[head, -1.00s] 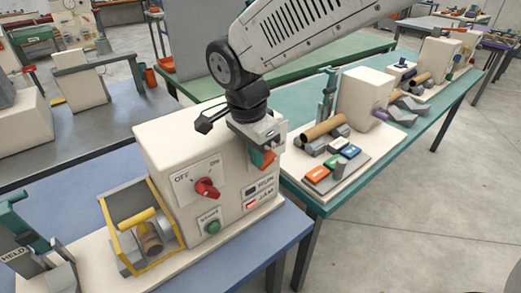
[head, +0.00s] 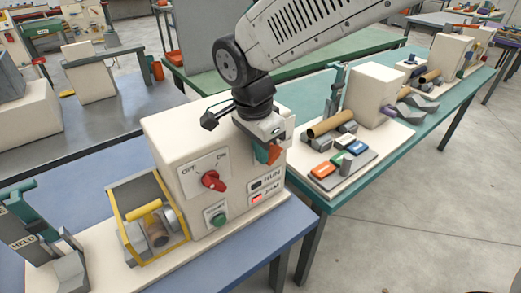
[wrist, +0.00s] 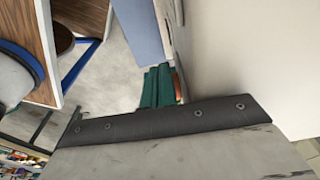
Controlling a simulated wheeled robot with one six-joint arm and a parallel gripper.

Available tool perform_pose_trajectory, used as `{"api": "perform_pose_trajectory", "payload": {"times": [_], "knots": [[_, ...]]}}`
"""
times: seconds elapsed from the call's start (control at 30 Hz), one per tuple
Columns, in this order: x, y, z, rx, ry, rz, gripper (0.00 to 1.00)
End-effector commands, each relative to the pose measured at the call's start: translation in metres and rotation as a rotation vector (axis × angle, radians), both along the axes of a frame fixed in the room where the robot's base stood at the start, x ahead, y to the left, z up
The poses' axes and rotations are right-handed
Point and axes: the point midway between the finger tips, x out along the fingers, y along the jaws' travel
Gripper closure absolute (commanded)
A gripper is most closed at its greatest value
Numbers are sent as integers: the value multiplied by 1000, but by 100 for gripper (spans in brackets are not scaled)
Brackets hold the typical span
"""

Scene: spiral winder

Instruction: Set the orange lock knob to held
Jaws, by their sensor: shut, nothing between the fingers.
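I cannot make out an orange lock knob in either view. A plate lettered HELD (head: 24,242) stands at the far left of the cream machine's base, beside a teal toggle clamp (head: 22,208). A red knob (head: 213,181) sits on the OFF/ON panel of the cream machine (head: 190,135). My gripper (head: 266,154) hangs at the machine's right upper corner, well right of the HELD plate. Its fingers, one teal and one orange-red, are together and hold nothing. The closed fingers show in the wrist view (wrist: 161,86), beside a pale wall.
A yellow-framed guard (head: 125,226) encloses a roll left of the machine. A green button (head: 218,219) and RUN and JAM lamps (head: 256,198) are on its front. A teal bench (head: 400,150) with another station is at right. The floor in front is clear.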

Motion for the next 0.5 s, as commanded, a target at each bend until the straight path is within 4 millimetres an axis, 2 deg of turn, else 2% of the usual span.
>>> {"api": "perform_pose_trajectory", "payload": {"times": [0.5], "knots": [[10, -15, 5, -4, 0, -2, 100]]}}
